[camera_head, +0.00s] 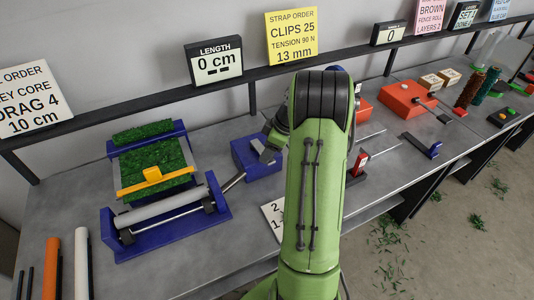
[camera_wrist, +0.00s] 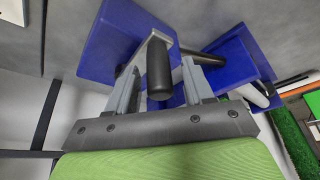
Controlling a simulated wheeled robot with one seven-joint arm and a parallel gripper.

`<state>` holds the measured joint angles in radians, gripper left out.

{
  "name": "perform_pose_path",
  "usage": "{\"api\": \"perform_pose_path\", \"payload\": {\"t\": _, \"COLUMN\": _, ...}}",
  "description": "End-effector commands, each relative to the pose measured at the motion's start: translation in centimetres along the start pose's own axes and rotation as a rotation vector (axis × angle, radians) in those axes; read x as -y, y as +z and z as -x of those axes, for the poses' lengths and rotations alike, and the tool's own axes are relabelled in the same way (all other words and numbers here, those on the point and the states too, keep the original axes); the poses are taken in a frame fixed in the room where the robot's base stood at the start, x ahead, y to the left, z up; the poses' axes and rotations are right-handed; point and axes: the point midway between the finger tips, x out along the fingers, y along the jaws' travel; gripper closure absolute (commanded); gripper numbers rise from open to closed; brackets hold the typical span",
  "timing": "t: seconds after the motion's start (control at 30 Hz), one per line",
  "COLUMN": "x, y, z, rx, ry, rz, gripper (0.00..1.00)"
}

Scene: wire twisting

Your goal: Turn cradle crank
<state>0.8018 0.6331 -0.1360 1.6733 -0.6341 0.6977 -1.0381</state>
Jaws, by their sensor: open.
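The blue cradle (camera_head: 180,232) holds a pale roller and stands at the front left of the bench in the head view. My gripper (camera_head: 268,152) is over that block, partly hidden by my green arm. In the wrist view my gripper (camera_wrist: 160,78) is open, with a black cylindrical handle (camera_wrist: 159,70) showing between its fingers. I cannot tell whether a finger touches it. The cradle (camera_wrist: 236,52) also shows at the right there.
Green turf on a blue frame with an orange bar (camera_head: 155,180) lies behind the cradle. A length sign (camera_head: 214,62) reads 0 cm on the rear shelf. Orange and white tubes stand at the front left.

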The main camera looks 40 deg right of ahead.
Motion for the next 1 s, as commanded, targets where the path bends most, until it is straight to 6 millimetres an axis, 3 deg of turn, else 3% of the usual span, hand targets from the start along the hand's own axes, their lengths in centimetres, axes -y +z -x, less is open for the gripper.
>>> {"api": "perform_pose_path", "payload": {"t": 0.1, "x": 0.01, "y": 0.00, "z": -0.88, "rx": 0.000, "ry": 0.001, "rz": 0.000, "gripper": 0.48}}
{"api": "perform_pose_path", "payload": {"t": 0.33, "x": 0.00, "y": -0.03, "z": -0.92, "rx": 0.000, "ry": 0.001, "rz": 0.000, "gripper": 0.48}}
{"api": "perform_pose_path", "payload": {"t": 0.7, "x": -0.01, "y": -0.04, "z": -0.88, "rx": 0.000, "ry": 0.001, "rz": 0.000, "gripper": 1.00}}
{"api": "perform_pose_path", "payload": {"t": 1.0, "x": 0.04, "y": -0.09, "z": -0.90, "rx": 0.000, "ry": 0.004, "rz": -0.007, "gripper": 1.00}}
